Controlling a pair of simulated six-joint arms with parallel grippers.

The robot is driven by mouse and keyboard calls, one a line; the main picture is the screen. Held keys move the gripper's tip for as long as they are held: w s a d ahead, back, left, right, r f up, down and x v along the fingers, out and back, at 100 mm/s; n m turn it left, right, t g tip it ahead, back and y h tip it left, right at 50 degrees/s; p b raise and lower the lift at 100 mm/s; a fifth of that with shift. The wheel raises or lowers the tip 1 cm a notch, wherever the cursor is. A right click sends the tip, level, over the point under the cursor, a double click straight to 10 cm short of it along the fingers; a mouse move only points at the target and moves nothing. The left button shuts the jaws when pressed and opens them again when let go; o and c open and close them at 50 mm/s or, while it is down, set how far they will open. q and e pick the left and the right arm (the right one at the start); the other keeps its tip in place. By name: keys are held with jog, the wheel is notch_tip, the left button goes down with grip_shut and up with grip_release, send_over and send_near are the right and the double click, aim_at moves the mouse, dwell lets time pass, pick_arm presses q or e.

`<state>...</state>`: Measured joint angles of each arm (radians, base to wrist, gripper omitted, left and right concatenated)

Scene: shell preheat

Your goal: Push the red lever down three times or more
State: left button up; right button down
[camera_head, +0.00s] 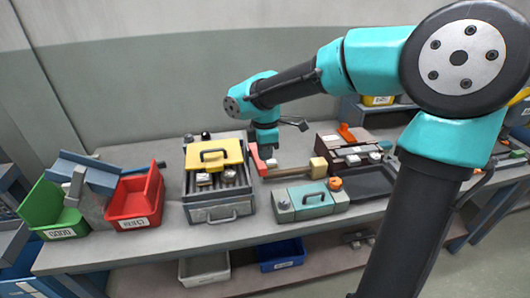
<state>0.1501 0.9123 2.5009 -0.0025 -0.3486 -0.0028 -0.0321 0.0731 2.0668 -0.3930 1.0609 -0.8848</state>
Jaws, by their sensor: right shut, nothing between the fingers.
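My right gripper (266,151) is shut and empty, pointing down over the middle of the bench. Right beneath and beside it is a red bar-like piece (257,162), which looks like the red lever. The gripper hides part of it, and I cannot tell whether they touch. A wooden bar (295,172) with a pale block at its right end (318,167) lies beside the red piece. My left gripper is not in view.
Left of the gripper stands a grey box with a yellow lid (214,154). A teal box (303,198) with an orange knob (335,183) is in front. A brown unit with an orange-red piece (346,132) is to the right. Red (136,196) and green (47,207) bins stand at left.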

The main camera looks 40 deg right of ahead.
aim_at(262, 165)
dwell(0.3)
jog(key=n, duration=0.1)
jog(key=w+d+n, duration=0.1)
jog(key=n, duration=0.1)
jog(key=w+n, duration=0.1)
jog(key=n, duration=0.1)
jog(key=shift+w+d+r+y, duration=0.25)
jog(key=shift+d+y, duration=0.05)
jog(key=n, duration=0.1)
jog(key=w+d+n, duration=0.1)
jog(key=n, duration=0.1)
jog(key=w+n, duration=0.1)
jog(key=n, duration=0.1)
jog(key=shift+d+r, duration=0.25)
jog(key=shift+r, duration=0.05)
jog(key=shift+f, duration=0.2)
jog(key=shift+s+a+f, duration=0.1)
jog(key=shift+a+f, duration=0.05)
jog(key=shift+f, duration=1.45)
jog(key=shift+a+f, duration=0.15)
jog(key=shift+f, duration=1.55)
